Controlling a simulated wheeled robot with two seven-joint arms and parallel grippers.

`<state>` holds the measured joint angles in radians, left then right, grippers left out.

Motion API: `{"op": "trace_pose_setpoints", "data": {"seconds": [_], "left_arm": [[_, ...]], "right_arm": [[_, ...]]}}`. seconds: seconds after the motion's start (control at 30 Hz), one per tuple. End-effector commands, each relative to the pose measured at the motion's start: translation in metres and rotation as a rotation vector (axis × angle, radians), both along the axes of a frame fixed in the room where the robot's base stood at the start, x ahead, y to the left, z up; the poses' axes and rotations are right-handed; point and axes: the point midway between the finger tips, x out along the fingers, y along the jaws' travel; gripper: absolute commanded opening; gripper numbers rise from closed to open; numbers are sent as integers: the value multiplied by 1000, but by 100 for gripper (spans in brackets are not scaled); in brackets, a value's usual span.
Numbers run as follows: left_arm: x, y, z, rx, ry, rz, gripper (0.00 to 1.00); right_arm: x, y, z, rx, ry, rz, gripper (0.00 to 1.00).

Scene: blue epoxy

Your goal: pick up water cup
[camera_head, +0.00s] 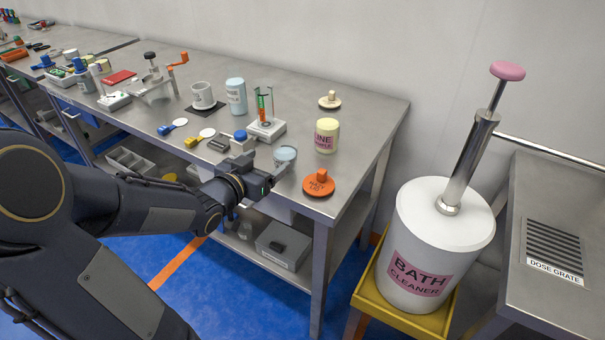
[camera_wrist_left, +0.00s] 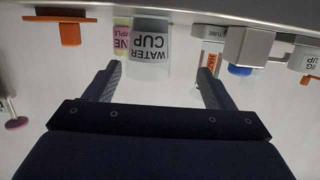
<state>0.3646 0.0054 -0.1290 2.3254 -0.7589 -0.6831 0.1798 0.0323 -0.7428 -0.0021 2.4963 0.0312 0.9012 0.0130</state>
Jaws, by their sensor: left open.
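The water cup (camera_head: 285,155) is a small grey-white cup near the front edge of the steel bench. My left gripper (camera_head: 266,168) is open at the bench's front edge, just short of the cup, and partly covers it in the head view. The left wrist view is upside down. There the water cup (camera_wrist_left: 149,45), with its "WATER CUP" label, lies ahead between the open fingers of the left gripper (camera_wrist_left: 157,78). The fingers look empty and the cup appears beyond their tips. My right gripper is not in view.
An orange lidded item (camera_head: 318,184) sits right of the cup, and a yellow labelled jar (camera_head: 327,135) stands behind it. A tube stand (camera_head: 266,128) and a blue-capped item (camera_head: 240,137) are to the left. A bath cleaner drum (camera_head: 430,250) stands right of the bench.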

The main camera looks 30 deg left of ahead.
Motion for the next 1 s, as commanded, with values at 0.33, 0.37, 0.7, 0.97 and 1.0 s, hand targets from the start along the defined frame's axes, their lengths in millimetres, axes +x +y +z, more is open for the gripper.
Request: {"op": "trace_pose_setpoints", "data": {"seconds": [0.33, 0.37, 0.7, 0.97, 1.0], "left_arm": [[14, -3, -13, -1, -55, -42, 77], [17, -4, -13, -1, -55, -43, 77], [60, -16, -15, -2, -53, -45, 77], [83, -17, -18, -1, -52, -40, 77], [83, -17, -18, -1, -53, -40, 77]], "right_arm": [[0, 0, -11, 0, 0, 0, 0], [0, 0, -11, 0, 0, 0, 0], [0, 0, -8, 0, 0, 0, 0], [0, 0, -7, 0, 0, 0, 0], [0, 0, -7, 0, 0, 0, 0]]}}
